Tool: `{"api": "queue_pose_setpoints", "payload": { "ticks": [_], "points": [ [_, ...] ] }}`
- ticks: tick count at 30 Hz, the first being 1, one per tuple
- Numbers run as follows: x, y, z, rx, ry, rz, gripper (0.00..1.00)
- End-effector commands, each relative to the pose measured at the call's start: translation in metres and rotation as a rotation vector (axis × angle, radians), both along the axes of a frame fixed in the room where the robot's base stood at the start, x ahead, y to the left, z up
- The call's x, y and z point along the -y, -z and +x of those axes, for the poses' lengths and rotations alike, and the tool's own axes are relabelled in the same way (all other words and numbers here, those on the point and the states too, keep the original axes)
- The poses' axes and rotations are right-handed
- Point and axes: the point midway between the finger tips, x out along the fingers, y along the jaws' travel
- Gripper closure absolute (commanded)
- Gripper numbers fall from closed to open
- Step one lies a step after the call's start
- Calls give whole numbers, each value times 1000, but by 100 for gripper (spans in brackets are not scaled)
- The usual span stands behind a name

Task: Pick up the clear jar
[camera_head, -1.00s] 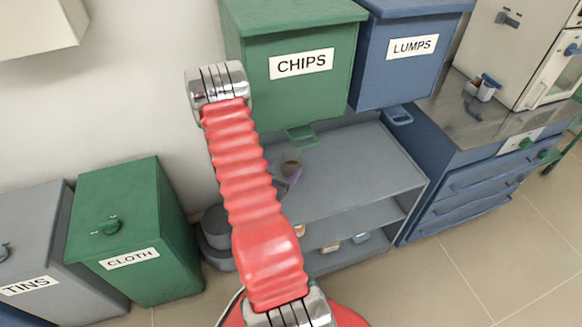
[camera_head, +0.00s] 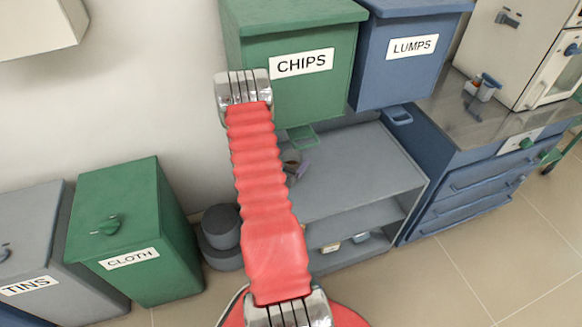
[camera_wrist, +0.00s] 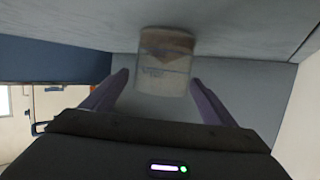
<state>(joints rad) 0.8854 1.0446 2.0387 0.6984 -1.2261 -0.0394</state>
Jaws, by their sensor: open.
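The clear jar (camera_wrist: 164,66) has brown contents and a blurred, pale label. In the wrist view it stands just ahead of my gripper (camera_wrist: 159,78), lined up between the two purple fingertips. The fingers are spread, with no clear sign of either one touching the jar. In the head view, the jar (camera_head: 291,159) shows only as a small brownish-grey shape on the grey shelf's top (camera_head: 350,172), below the green CHIPS bin. A purple finger of my gripper (camera_head: 302,168) shows beside it; my red arm hides the rest.
The green CHIPS bin (camera_head: 300,95) and blue LUMPS bin (camera_head: 405,75) hang above the shelf, with a small green chute (camera_head: 302,138) low down. Dark round containers (camera_head: 221,228) stand left of the shelf. The shelf top to the right is clear.

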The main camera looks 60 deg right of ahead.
Motion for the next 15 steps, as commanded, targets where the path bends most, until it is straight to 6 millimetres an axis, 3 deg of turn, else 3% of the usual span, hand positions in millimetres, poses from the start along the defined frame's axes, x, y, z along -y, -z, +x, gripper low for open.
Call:
{"api": "queue_pose_setpoints", "payload": {
  "ticks": [9, 15],
  "points": [
    [37, 14, 1, 1, 1, 1, 20],
    [44, 16, 2, 0, 0, 0, 20]
  ]
}}
